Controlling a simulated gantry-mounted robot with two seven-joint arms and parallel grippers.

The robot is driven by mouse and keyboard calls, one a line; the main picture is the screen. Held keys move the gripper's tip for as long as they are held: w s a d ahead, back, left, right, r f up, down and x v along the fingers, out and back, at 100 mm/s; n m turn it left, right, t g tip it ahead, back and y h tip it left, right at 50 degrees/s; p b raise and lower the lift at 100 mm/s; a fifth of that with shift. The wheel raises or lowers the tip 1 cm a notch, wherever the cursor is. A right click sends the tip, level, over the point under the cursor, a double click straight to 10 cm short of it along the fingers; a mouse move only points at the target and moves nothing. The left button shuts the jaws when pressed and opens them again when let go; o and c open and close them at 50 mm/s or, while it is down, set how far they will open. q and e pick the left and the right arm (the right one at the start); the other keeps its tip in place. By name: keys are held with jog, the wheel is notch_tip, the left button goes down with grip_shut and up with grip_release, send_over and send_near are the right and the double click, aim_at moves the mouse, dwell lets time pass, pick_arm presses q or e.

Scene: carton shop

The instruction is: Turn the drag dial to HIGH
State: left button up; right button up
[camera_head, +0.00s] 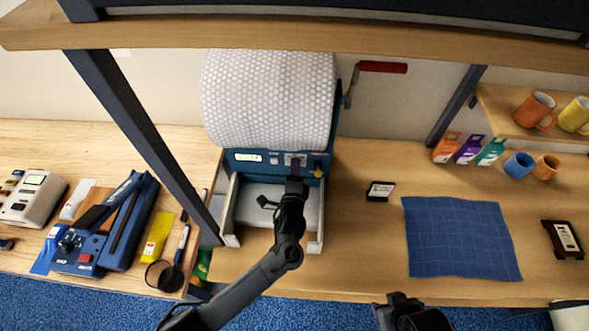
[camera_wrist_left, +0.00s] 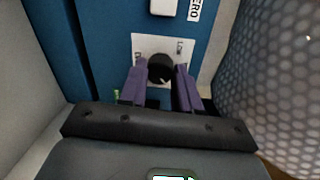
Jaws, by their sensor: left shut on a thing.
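The drag dial (camera_wrist_left: 161,67) is a dark round knob on a white plate (camera_wrist_left: 150,42) on the blue front of the bubble-wrap dispenser (camera_head: 243,157). Small lettering shows at the plate's edges, with "Lo" seeming to stand at the upper right. My left gripper (camera_wrist_left: 161,82) is shut on the dial, one purple finger on each side. In the head view my left gripper (camera_head: 296,168) reaches the front panel and hides most of the dial. The dial's setting is not readable. My right gripper (camera_head: 398,298) is at the bottom edge, its fingers unclear, away from the dispenser.
A large bubble-wrap roll (camera_head: 268,98) sits on top, with a red-handled crank (camera_head: 382,67) at its right. A light tray (camera_head: 313,240) lies below. A blue mat (camera_head: 460,238) is at right.

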pick_arm(q)
jog(key=o, duration=1.1)
jog(key=shift+c, duration=0.2)
jog(key=shift+s, duration=0.1)
jog(key=s+b, duration=0.1)
jog(key=s, duration=0.9)
jog(key=shift+s+a+r, duration=0.25)
jog(key=shift+a+r, duration=0.1)
jog(key=shift+r, duration=0.1)
